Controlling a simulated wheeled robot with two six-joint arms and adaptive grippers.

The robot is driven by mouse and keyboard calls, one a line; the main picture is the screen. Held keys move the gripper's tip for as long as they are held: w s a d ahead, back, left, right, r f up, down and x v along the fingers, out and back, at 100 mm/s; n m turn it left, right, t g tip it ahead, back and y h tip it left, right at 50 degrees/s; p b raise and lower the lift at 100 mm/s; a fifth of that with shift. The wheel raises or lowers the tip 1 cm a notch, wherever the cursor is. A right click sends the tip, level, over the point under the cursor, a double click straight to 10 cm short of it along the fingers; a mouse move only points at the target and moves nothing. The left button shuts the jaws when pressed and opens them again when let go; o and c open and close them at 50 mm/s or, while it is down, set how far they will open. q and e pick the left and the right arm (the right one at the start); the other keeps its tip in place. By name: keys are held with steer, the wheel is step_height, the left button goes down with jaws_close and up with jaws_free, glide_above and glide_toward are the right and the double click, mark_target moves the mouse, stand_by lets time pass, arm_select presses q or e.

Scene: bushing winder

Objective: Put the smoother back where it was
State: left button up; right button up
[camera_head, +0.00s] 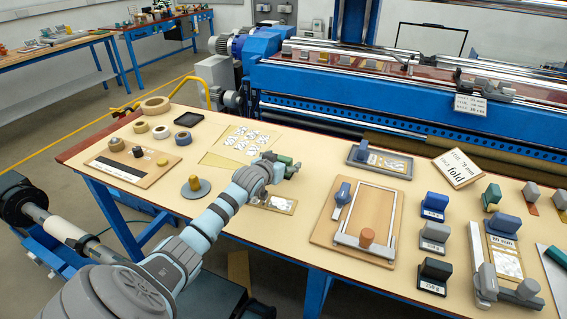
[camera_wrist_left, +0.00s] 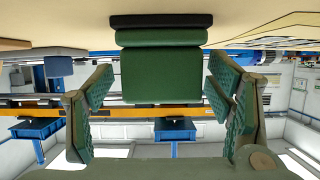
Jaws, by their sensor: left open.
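A green block with a black base (camera_wrist_left: 160,70), likely the smoother, stands between the fingers of my left gripper in the left wrist view. Its base is at the tabletop, which shows at the top of that view. My left gripper (camera_wrist_left: 160,112) is open, with a gap between each finger and the block. In the head view my left gripper (camera_head: 288,170) is low over the table, beside a dark green shape (camera_head: 284,159) partly hidden by it. A small plate with a patterned sheet (camera_head: 279,204) lies just in front. My right gripper is not in view.
A wooden board with a metal frame (camera_head: 350,238) lies right of the gripper. Blue, grey and black blocks (camera_head: 434,205) stand beyond it. A pale sheet with patterned pieces (camera_head: 245,141) lies behind. A grey disc with a yellow knob (camera_head: 195,188) is to the left.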

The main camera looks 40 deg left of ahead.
arm_select(q)
steer(key=shift+r, duration=0.15)
steer(key=shift+s+r, duration=0.15)
steer(key=shift+s, duration=0.15)
steer(key=p+v, duration=0.2)
steer(key=v, duration=0.9)
steer(key=shift+r+p, duration=0.1)
steer(key=shift+p, duration=0.3)
steer(key=shift+s+d, duration=0.15)
